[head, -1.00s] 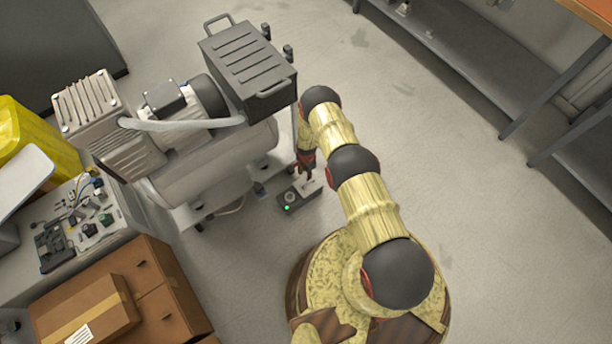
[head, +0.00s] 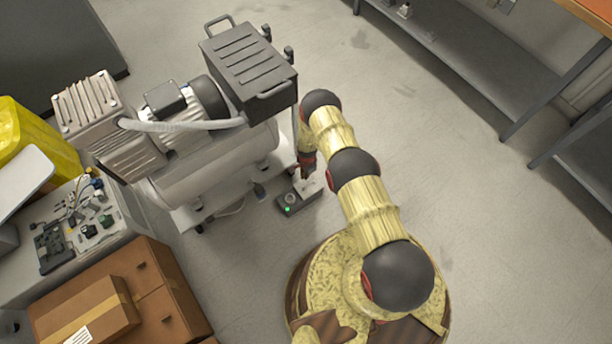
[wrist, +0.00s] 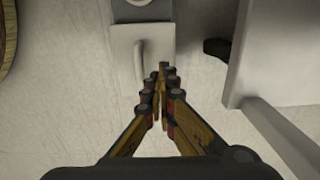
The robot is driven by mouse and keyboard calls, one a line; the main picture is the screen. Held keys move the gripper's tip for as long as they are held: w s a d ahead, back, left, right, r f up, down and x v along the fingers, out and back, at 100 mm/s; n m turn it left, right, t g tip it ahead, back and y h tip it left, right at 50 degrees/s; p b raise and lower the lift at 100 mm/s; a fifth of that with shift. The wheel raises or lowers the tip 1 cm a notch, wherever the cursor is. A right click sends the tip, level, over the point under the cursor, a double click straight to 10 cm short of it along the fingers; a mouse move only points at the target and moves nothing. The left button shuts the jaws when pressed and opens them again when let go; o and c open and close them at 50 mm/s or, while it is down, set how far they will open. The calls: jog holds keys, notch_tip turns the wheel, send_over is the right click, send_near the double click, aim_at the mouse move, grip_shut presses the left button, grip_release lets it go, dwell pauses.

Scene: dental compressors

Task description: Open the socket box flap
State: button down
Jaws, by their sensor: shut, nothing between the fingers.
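The socket box (head: 287,209) is a small dark box on the floor beside the compressor, with a green light and a round knob on top. Its light grey flap (head: 313,186) is at the end under my gripper. In the wrist view the flap (wrist: 124,50) looks flat and seems closed, with a thin curved handle (wrist: 138,62). My gripper (wrist: 162,68) is shut and empty, its fingertips over the flap's right edge, right of the handle. I cannot tell whether they touch it. In the head view my gripper (head: 307,172) partly hides the flap.
The compressor, with its pale tank (head: 210,170) and dark grey housing (head: 250,70), stands close left of my gripper. Cardboard boxes (head: 95,305) and a bench with electronic parts (head: 75,225) are at lower left. Open floor lies to the right, before a grey shelf (head: 470,60).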

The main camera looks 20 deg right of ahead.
aim_at(306, 182)
jog(key=c, duration=2.3)
grip_release()
jog(key=shift+c, duration=0.2)
jog(key=o, duration=0.4)
jog(key=shift+c, duration=0.2)
jog(key=shift+o, duration=0.4)
jog(key=shift+r, duration=0.1)
notch_tip(306, 182, up, 12)
jog(key=shift+s, duration=0.15)
jog(key=shift+d, duration=0.1)
jog(key=shift+c, duration=0.3)
